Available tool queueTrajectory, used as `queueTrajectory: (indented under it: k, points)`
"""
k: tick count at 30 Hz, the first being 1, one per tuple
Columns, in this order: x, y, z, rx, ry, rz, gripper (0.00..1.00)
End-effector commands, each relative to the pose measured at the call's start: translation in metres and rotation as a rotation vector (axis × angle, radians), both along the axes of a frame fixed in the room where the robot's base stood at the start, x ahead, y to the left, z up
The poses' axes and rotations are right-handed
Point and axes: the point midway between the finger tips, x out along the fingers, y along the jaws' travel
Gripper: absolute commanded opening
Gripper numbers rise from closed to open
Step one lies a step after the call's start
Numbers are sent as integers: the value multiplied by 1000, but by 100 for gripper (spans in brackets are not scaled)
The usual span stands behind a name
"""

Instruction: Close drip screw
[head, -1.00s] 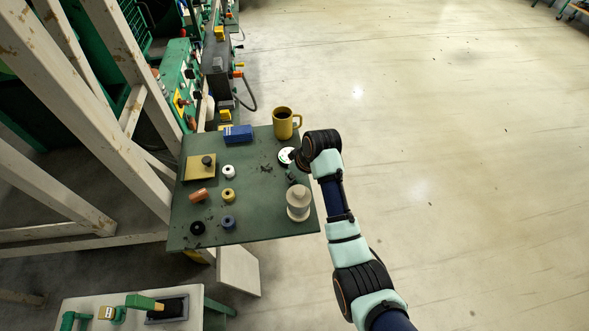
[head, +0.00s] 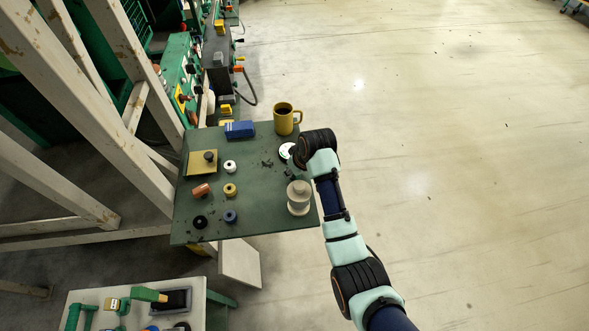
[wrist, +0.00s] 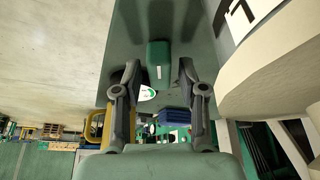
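No part is clearly recognisable as a drip screw. A black knob (head: 209,156) stands on a flat yellow plate (head: 198,168) at the left of the green table; I cannot tell if it is the screw. My gripper (wrist: 160,68) is open over the right part of the table, its fingers apart. In the wrist view a small dark green block (wrist: 158,52) with a pale mark shows between the fingers, not visibly gripped. A white disc (head: 287,151) lies near my wrist in the head view. My wrist hides part of the table there.
A yellow mug (head: 284,120) and a blue box (head: 239,130) stand at the back. A beige stacked cylinder (head: 299,198) stands front right. Small white (head: 230,166), yellow (head: 231,190), orange (head: 201,190), blue (head: 231,216) and black (head: 200,221) pieces lie left. Floor right is clear.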

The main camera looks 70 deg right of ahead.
Motion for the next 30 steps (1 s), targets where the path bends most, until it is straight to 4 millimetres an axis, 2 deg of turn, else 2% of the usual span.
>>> queueTrajectory:
  k: [8,11,14,21,24,30]
  points:
    - [0,0,0,0,1,0,48]
    - [-2,1,6,-1,0,0,48]
    - [-8,3,22,-3,-2,-1,48]
    - [-27,15,77,-3,-2,-1,48]
    - [-34,19,95,-2,-2,0,48]
    - [-40,23,110,0,0,0,48]
